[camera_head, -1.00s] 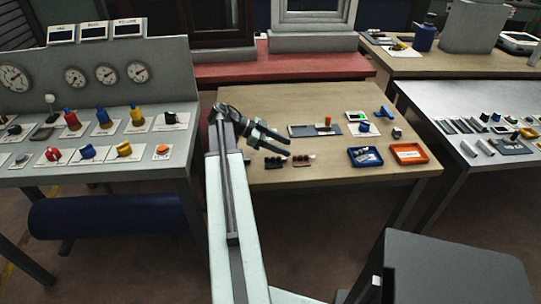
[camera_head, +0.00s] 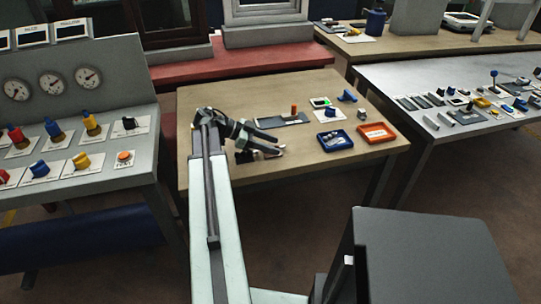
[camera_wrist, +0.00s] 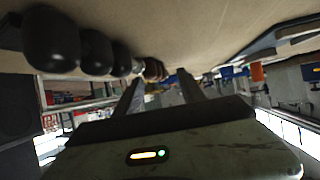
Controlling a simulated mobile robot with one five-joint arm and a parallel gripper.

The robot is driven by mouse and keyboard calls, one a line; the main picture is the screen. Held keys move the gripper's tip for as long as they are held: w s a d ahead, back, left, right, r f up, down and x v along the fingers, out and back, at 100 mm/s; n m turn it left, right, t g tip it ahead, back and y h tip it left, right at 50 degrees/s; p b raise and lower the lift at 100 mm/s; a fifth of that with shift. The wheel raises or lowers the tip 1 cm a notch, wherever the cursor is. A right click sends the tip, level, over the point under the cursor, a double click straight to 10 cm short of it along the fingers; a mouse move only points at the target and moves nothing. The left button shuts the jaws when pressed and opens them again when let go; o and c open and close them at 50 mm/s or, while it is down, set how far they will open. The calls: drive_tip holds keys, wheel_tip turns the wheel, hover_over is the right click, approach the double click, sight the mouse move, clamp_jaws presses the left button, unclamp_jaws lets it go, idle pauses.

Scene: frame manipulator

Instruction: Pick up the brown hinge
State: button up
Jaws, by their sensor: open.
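My gripper (camera_head: 280,146) is open, low over the left part of the wooden table, with its fingers pointing right. In the wrist view my gripper (camera_wrist: 158,80) shows its two fingers apart. A small brownish piece (camera_wrist: 152,68) shows between and just beyond the fingertips, close to the table surface. It may be the brown hinge, but its shape is too small and blurred to be sure. In the head view my gripper and arm cover most of the small dark items there. I cannot tell whether the fingers touch anything.
Several black rounded knobs (camera_wrist: 50,38) stand in a row beside the fingers. A blue tray (camera_head: 335,141) and an orange tray (camera_head: 377,133) sit to the right on the wooden table (camera_head: 215,105). A grey gauge panel (camera_head: 120,75) stands left.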

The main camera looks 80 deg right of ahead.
drive_tip(key=shift+s+f, duration=0.1)
drive_tip(key=shift+s, duration=0.1)
clamp_jaws()
